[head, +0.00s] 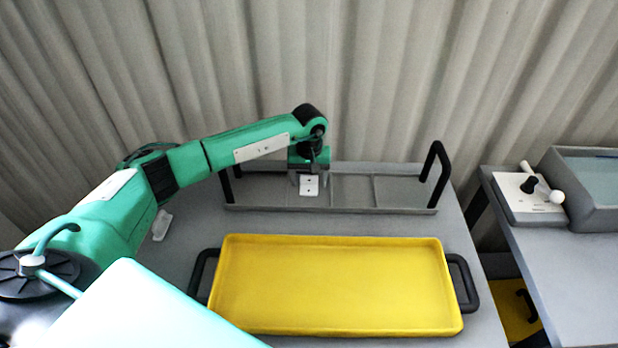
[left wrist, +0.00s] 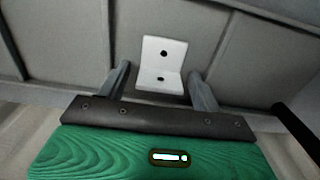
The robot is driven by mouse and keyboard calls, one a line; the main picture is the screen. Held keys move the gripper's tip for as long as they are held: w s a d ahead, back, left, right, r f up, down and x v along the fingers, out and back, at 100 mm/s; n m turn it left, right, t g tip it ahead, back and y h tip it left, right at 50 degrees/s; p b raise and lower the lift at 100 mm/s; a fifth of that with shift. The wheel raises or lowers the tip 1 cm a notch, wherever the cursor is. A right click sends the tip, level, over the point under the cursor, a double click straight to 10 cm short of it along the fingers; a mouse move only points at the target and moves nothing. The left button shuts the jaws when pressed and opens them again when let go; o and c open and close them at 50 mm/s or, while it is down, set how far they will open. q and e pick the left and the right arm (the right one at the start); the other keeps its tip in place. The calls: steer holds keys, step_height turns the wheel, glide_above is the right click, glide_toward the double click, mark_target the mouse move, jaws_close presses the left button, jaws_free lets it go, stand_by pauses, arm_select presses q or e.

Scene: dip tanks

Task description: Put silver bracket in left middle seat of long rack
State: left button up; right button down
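In the left wrist view the bracket (left wrist: 161,62) lies between two dividers, on the rack floor as far as I can tell. My left gripper (head: 308,180) is right over that seat, pointing down. In the left wrist view its fingers (left wrist: 160,85) stand apart on either side of the bracket, with a small gap at each side. My right gripper is not in view.
A yellow tray (head: 340,325) with black handles lies in front of the rack. A small pale piece (head: 161,224) lies on the table at left, beside my arm. A second table at right holds a white switch box (head: 527,205) and a grey tank (head: 590,215).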

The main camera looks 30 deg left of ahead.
arm_select(q)
steer(key=shift+r, duration=0.4)
step_height(320, 180, up, 3)
steer(key=shift+w+r+b, duration=0.1)
steer(key=shift+b, duration=0.3)
step_height(320, 180, up, 8)
steer(key=b, duration=0.1)
steer(key=shift+r, duration=0.2)
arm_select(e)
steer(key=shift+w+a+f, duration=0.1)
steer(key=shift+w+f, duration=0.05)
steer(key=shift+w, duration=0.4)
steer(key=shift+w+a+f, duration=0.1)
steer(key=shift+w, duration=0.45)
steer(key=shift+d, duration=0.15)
